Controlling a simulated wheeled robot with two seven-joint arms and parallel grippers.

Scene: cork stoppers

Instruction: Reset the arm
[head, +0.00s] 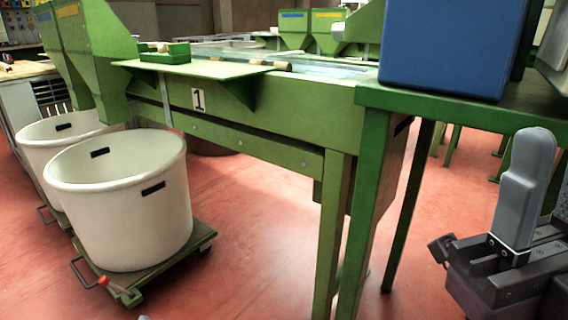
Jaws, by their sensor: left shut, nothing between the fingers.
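The gripper shows in front of the red floor, to the right of the green table legs and below the green tabletop's right part. It appears apart from the table.
A green table (450,108) bears a blue bin (455,45). A green side shelf (190,68) holds a small green box (165,55) and some corks. White tubs (120,205) stand on wheeled dollies at left. Red floor (255,240) is clear in the middle.

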